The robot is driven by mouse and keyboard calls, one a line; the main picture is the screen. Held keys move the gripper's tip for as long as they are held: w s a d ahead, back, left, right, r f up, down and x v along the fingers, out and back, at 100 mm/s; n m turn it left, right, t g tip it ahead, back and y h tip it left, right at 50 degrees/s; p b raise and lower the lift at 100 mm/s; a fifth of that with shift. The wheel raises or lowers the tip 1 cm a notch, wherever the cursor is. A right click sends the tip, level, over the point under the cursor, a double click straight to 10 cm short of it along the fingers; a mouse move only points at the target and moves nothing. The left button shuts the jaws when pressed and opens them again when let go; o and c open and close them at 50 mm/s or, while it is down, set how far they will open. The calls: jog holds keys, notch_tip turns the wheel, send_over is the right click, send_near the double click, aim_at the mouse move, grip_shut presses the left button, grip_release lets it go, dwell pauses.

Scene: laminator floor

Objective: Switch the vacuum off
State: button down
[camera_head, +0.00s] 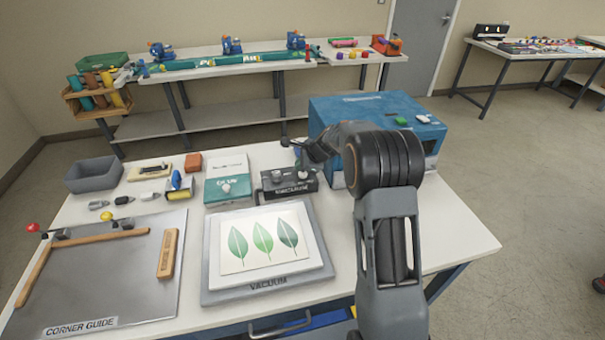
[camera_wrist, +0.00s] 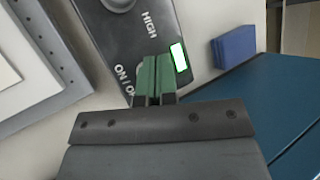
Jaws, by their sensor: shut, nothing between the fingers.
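The black vacuum control box (camera_head: 288,187) stands on the table behind the vacuum plate (camera_head: 232,291), which holds a white sheet with three green leaves. In the wrist view the box (camera_wrist: 112,27) shows a knob at the top, the words HIGH and ON/OFF, and a lit green rectangle (camera_wrist: 179,57). My gripper (camera_wrist: 155,64) is shut and empty, its green fingertips at the box beside the ON/OFF label. They cover the spot there, so any switch under them is hidden, and I cannot tell whether they touch. My arm partly blocks the box's right side in the head view.
A large blue machine (camera_head: 375,112) stands close behind and right of the box. A teal-and-white box (camera_head: 227,187) is to its left. The corner guide board (camera_head: 110,280) lies at the front left. The table's right front is clear.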

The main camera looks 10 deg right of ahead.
aim_at(301, 174)
jog(key=shift+f, duration=0.1)
dwell(0.4)
jog(key=shift+f+b, duration=0.35)
jog(key=shift+f+b, duration=0.3)
dwell(0.6)
jog(key=shift+r+p, duration=0.7)
jog(key=shift+r, duration=0.1)
notch_tip(301, 174, up, 6)
jog(key=p, duration=0.5)
dwell(0.6)
